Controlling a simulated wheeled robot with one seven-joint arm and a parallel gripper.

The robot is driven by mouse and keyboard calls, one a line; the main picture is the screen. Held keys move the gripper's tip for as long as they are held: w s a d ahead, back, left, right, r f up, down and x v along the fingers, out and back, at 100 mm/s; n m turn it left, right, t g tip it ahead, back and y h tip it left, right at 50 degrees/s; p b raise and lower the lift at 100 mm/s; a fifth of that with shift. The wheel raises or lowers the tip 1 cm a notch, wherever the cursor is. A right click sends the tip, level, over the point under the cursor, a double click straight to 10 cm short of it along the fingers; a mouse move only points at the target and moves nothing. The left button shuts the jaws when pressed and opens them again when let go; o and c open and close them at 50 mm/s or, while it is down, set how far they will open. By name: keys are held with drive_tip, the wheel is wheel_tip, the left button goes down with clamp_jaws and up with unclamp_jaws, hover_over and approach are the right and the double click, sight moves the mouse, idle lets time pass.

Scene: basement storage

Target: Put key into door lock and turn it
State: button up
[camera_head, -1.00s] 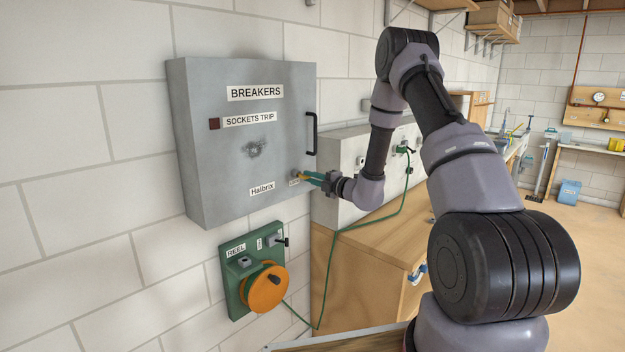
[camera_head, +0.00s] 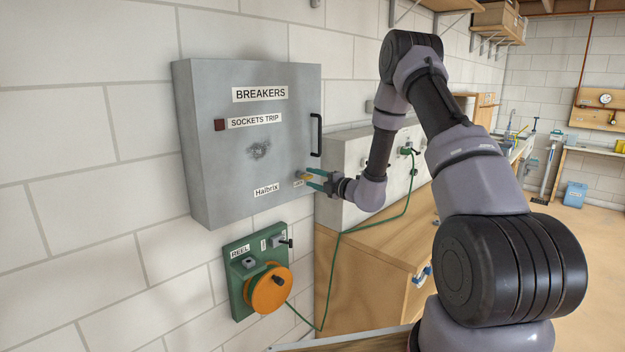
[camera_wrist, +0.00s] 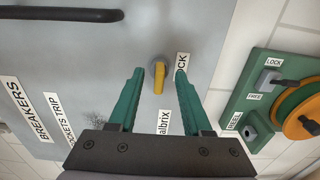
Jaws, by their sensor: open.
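The key (camera_head: 307,178) has a yellow head and sits at the lock on the lower right of the grey breaker box door (camera_head: 215,150). In the wrist view the key's yellow head (camera_wrist: 159,80) stands out from a round metal lock (camera_wrist: 158,62) beside a label ending in "OCK". My gripper (camera_head: 315,180) is open, with its green fingers apart on either side of the key. The wrist view shows my gripper (camera_wrist: 158,75) with a gap between each finger and the key. How deep the key sits in the lock is hidden.
A black door handle (camera_head: 316,134) is just above the lock. Below the box, a green reel panel (camera_head: 238,262) carries an orange reel (camera_head: 268,291), with a green cable (camera_head: 337,250) running right. A wooden cabinet (camera_head: 375,262) stands to the right.

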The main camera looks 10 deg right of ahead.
drive_tip(key=v, duration=1)
drive_tip(key=shift+s, duration=0.2)
drive_tip(key=s+a+r+n+g+y, duration=0.4)
drive_tip(key=s+a+r+n+g, duration=0.6)
drive_tip(key=s+r+n, duration=0.6)
drive_tip(key=s+r+n+g+h, duration=0.3)
drive_tip(key=s+n+h, duration=0.2)
drive_tip(key=s+n, duration=0.6)
drive_tip(key=s+d+r+n+t+h, duration=0.2)
drive_tip(key=d+n, duration=0.3)
drive_tip(key=n, duration=0.3)
drive_tip(key=s+d+r+n+t+h, duration=0.3)
drive_tip(key=s+d+n+h, duration=0.2)
drive_tip(key=d+n, duration=0.1)
drive_tip(key=shift+r+n+t+h, duration=0.3)
drive_tip(key=shift+r+n, duration=0.05)
drive_tip(key=shift+n, duration=0.55)
